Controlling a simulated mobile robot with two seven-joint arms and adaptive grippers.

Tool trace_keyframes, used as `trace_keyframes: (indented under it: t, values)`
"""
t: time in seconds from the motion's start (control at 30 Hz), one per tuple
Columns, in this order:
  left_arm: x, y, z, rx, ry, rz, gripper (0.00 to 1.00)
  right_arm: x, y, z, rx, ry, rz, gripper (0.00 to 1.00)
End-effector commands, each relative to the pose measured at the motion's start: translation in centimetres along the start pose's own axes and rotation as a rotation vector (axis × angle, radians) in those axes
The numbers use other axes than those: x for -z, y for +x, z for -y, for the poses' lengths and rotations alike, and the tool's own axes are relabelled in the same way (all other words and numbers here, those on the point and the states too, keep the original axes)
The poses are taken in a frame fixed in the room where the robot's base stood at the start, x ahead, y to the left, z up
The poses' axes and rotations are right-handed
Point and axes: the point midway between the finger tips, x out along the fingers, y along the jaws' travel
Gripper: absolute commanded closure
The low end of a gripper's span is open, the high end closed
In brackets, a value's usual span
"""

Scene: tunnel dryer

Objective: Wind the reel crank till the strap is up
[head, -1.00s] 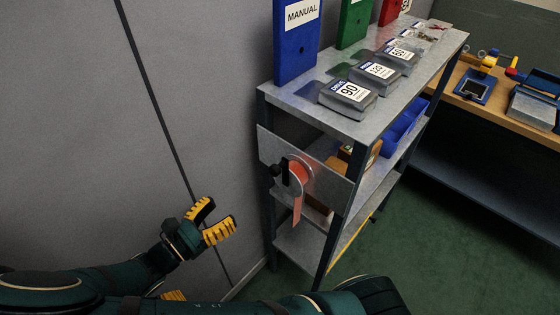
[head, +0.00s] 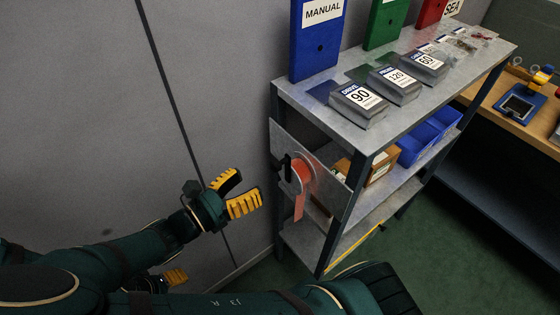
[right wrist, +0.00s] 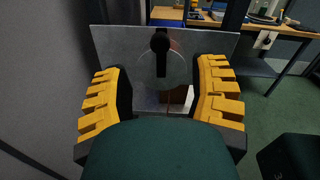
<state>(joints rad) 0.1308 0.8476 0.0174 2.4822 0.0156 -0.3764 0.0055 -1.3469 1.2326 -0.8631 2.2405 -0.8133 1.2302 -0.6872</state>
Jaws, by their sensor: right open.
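The reel (head: 307,172) is mounted on a grey metal plate (head: 337,195) at the end of the shelf unit. Its orange strap (head: 299,208) hangs down below it. The black crank (head: 286,167) sits on the reel's front; in the right wrist view the crank (right wrist: 161,58) points up, with its round knob at the top. My right gripper (head: 237,192) is open and empty, left of the reel and apart from it. In the right wrist view its fingers (right wrist: 163,100) frame the crank from a distance. My left gripper (head: 175,277) is partly hidden behind my arm, low in the head view.
The shelf unit (head: 420,100) carries grey boxes (head: 358,103) and upright binders (head: 317,40) on top, blue bins (head: 430,132) below. A grey wall (head: 80,120) runs along the left. A workbench (head: 535,133) stands at the right. Green floor (head: 440,250) is open between them.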

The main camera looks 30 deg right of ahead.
Motion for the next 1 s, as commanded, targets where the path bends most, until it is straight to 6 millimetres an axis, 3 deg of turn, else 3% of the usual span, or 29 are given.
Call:
trace_keyframes:
  t: [0.3, 0.5, 0.97, 1.0]
  values:
    - [-0.1, 0.6, 0.2, 0.001, 0.001, 0.001, 0.41, 0.1, 6.2, 0.1, 0.003, -0.001, 0.001, 0.41]
    - [-0.1, 0.8, 0.2, 0.001, 0.001, 0.001, 0.41, 0.1, 8.8, 0.0, 0.002, -0.001, 0.002, 0.41]
    - [-0.2, 0.8, 0.3, 0.001, 0.001, 0.002, 0.41, 0.0, 9.8, 0.0, 0.0, -0.001, -0.001, 0.39]
    - [-0.2, 0.8, 0.3, 0.001, 0.001, 0.002, 0.41, 0.0, 9.8, 0.0, 0.0, -0.001, -0.001, 0.53]
